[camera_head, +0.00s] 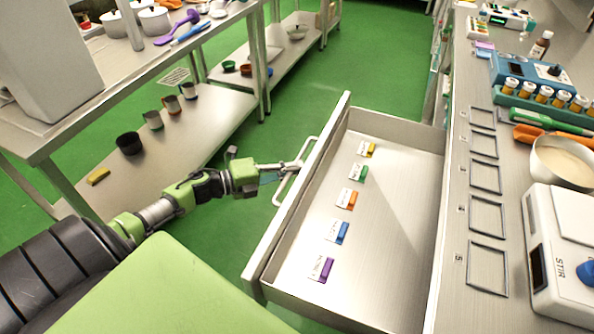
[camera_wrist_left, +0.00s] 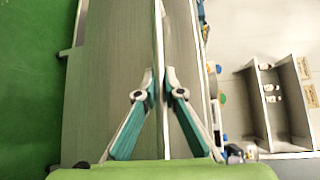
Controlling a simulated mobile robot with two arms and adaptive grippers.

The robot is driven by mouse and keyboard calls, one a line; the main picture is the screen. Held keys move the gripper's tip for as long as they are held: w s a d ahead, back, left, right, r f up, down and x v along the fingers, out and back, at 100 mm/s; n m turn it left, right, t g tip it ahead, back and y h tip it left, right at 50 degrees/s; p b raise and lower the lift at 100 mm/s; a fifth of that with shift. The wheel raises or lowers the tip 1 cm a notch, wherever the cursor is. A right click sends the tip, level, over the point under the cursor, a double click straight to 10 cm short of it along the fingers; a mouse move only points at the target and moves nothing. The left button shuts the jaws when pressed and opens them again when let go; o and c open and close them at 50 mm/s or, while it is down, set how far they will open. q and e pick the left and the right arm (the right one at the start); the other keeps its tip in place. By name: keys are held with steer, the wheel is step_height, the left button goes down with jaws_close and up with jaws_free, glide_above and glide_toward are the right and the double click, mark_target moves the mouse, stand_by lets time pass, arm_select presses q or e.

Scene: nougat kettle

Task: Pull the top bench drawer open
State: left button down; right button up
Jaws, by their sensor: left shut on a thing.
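The top bench drawer (camera_head: 385,213) stands pulled well out from the bench (camera_head: 455,200) on the right, with its inside in plain view. Its bar handle (camera_head: 284,188) is on the drawer's outer front, facing left. My left gripper (camera_head: 290,166) reaches in from the left and is shut on the handle. In the left wrist view, the two fingers (camera_wrist_left: 159,88) close on the thin handle bar (camera_wrist_left: 158,25). My right gripper is in neither view.
Several coloured blocks with labels, such as a purple one (camera_head: 326,270), lie in a row in the drawer. A stir device (camera_head: 570,250), bowl (camera_head: 562,162) and vial rack (camera_head: 540,95) stand on the bench. Green floor (camera_head: 215,225) is clear left of the drawer; a shelf table (camera_head: 175,120) stands beyond.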

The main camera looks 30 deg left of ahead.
arm_select(q)
steer(key=c, duration=2.1)
jaws_free()
steer(key=shift+c, duration=0.2)
steer(key=v, duration=1.2)
